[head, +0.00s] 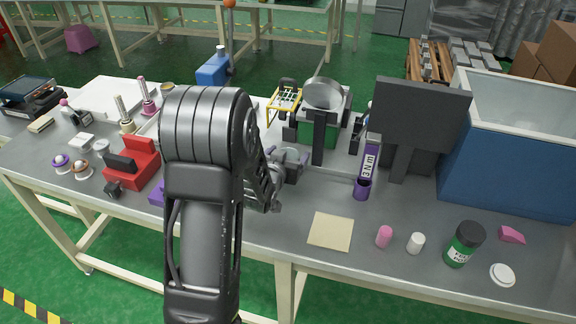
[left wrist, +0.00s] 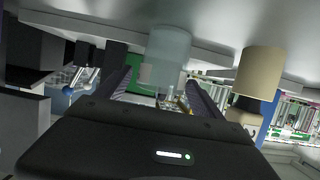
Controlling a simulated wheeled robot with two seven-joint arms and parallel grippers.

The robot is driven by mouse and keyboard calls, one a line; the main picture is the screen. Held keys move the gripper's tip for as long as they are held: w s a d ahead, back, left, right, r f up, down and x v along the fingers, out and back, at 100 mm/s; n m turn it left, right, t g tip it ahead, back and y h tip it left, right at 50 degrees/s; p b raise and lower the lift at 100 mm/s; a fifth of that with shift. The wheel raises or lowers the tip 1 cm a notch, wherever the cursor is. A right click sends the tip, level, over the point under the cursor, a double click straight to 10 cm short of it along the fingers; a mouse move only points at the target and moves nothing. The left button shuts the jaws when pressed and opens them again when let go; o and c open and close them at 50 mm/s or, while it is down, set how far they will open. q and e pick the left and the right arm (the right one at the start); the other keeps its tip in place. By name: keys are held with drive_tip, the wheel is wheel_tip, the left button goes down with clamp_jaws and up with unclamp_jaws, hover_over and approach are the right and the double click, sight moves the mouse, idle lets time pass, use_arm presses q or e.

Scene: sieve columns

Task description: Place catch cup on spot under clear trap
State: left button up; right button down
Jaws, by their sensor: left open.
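My left arm stands across the middle of the head view. Its gripper (head: 277,176) is low beside the table's middle, partly hidden by the arm. In the left wrist view its two dark fingers (left wrist: 165,92) are apart. A translucent pale cylinder (left wrist: 168,58) shows between and beyond them, with no visible grip on it; I cannot tell whether it is the catch cup or the clear trap. A purple piece labelled in white (head: 369,165) leans right of the gripper. No spot is clearly identifiable. My right gripper is not in view.
A cream square (head: 331,232) lies near the front edge. Right of it are a pink piece (head: 384,237), a white piece (head: 415,243) and a dark-lidded jar (head: 464,245). A blue bin (head: 510,165) fills the right. A red block (head: 133,164) stands left of my arm.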

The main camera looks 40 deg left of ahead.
use_arm(q)
drive_tip(key=shift+c, duration=0.6)
drive_tip(key=c, duration=1.4)
drive_tip(key=shift+o, duration=0.2)
wheel_tip(320, 180, up, 10)
drive_tip(key=p, duration=0.2)
